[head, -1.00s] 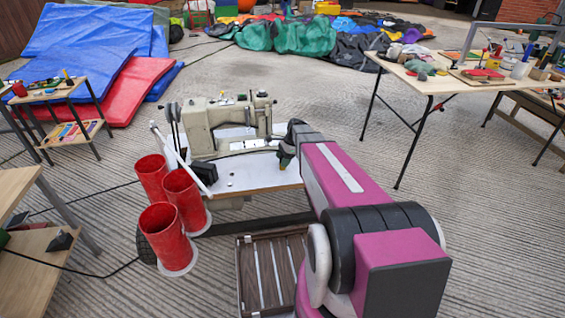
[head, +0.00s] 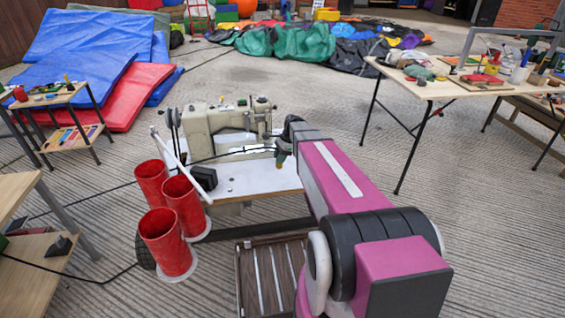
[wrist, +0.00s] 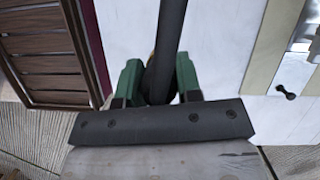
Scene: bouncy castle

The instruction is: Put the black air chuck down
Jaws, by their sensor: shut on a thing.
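The black air chuck shows in the wrist view as a long dark rod (wrist: 167,45) running from between my fingers to the top edge. My gripper (wrist: 158,82), with green fingers, is shut on it. In the head view my gripper (head: 282,158) is over the right part of the white sewing table (head: 250,182), mostly hidden behind my arm. A thin dark line (head: 232,155) runs left from it, in front of the sewing machine, and looks like the chuck. I cannot tell whether the chuck touches the tabletop.
A cream sewing machine (head: 232,122) stands at the table's back. Red cones (head: 168,240) stand at its left. A slatted wooden piece (head: 268,278) is below, in front. A wooden worktable (head: 438,88) with tools is at right. The white tabletop's front is mostly clear.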

